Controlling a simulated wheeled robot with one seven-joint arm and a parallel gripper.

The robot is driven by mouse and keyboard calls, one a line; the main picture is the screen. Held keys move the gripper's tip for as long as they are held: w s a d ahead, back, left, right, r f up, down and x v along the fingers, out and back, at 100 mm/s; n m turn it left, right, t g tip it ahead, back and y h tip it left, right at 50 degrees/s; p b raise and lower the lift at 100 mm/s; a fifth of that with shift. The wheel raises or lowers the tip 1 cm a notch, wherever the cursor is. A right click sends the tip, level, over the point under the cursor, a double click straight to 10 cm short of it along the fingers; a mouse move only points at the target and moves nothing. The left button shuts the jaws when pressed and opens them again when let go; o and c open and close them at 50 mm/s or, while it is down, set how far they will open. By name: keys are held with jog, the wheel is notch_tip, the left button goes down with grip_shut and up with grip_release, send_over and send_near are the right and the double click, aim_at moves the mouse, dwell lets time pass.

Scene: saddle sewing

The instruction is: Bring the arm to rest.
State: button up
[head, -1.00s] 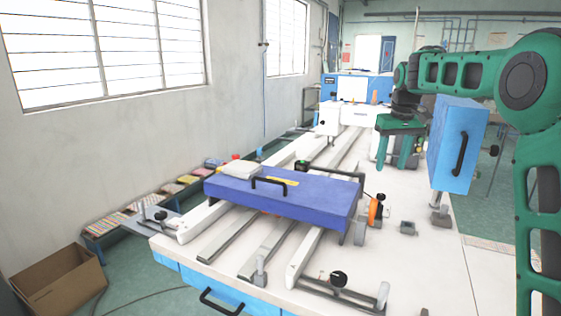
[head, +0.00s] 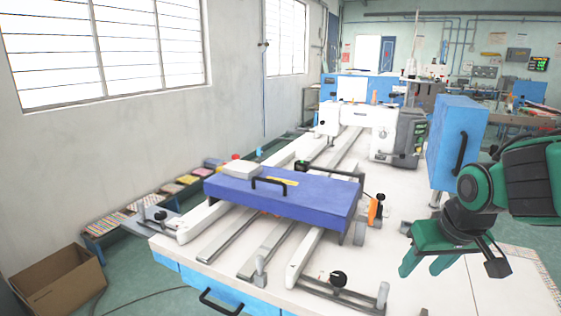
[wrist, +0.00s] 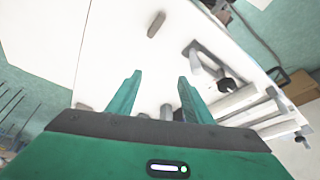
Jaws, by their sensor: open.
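My gripper (head: 422,265) hangs at the right of the head view, over the right part of the white machine table (head: 385,240). Its two green fingers point down and to the left. In the wrist view the fingers of my gripper (wrist: 156,92) stand apart with nothing between them. The white table (wrist: 110,60) lies beyond the fingertips. The rest of my arm folds away to the right edge of the head view.
A blue box (head: 456,140) with a black handle stands behind my gripper. A blue-purple clamp plate (head: 300,200) lies on rails to the left. A sewing head (head: 398,135) is farther back. A cardboard box (head: 58,285) sits on the floor.

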jog(key=s+d+f+m+g, duration=0.1)
jog(key=s+d+m+g, duration=0.1)
jog(key=s+d, duration=0.3)
jog(key=s+d+f+m+g, duration=0.1)
jog(key=s+d+m, duration=0.3)
jog(key=s, duration=0.9)
jog(key=shift+d+f+g, duration=0.25)
jog(key=shift+d+g, duration=0.55)
jog(key=shift+d, duration=0.3)
jog(key=shift+w, duration=0.1)
jog(key=shift+w+f, duration=0.25)
jog(key=shift+w, duration=0.35)
